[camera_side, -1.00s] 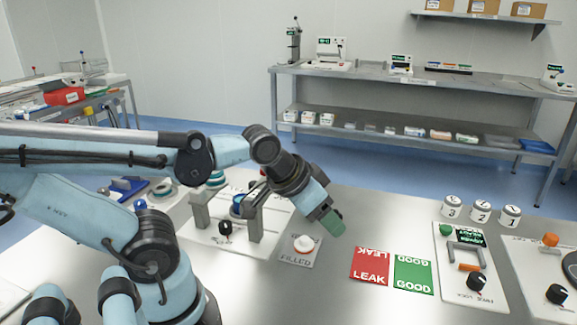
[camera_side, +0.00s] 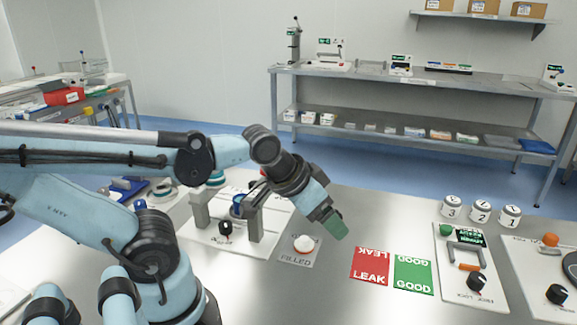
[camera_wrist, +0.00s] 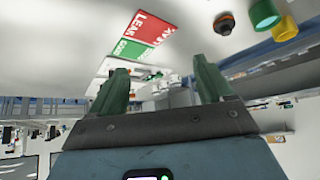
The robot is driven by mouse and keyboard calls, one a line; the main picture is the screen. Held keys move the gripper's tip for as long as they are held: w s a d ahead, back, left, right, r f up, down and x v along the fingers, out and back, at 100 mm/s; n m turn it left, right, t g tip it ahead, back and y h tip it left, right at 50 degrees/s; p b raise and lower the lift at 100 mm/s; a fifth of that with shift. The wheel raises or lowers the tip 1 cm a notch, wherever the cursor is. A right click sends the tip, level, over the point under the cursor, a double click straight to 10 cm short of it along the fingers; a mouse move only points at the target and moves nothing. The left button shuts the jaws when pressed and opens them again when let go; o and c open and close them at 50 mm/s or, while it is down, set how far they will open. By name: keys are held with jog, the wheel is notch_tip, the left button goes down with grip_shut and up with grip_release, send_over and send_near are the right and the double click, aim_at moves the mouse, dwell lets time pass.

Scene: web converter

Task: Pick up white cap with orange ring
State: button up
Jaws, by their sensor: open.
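A small white cap (camera_side: 304,243) with a thin orange-red edge sits on the card marked FILLED (camera_side: 300,258) in the side view. My gripper (camera_side: 335,227) hangs above the table to the right of the cap, tilted down and to the right, apart from it. In the wrist view, the two green fingers of my gripper (camera_wrist: 162,80) stand wide apart with nothing held between them. I cannot make out the white cap in the wrist view.
Red LEAK (camera_side: 370,266) and green GOOD (camera_side: 413,273) cards lie right of the cap. A white fixture (camera_side: 205,240) with grey posts stands to its left. Numbered white pots (camera_side: 482,211) and a panel with a black knob (camera_side: 477,282) are farther right.

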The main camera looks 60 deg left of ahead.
jog(key=n+g, duration=0.7)
jog(key=n, duration=2.1)
send_near(303, 238)
jog(key=shift+w+f, duration=0.15)
jog(key=shift+f, duration=4.9)
jog(key=shift+c, duration=0.2)
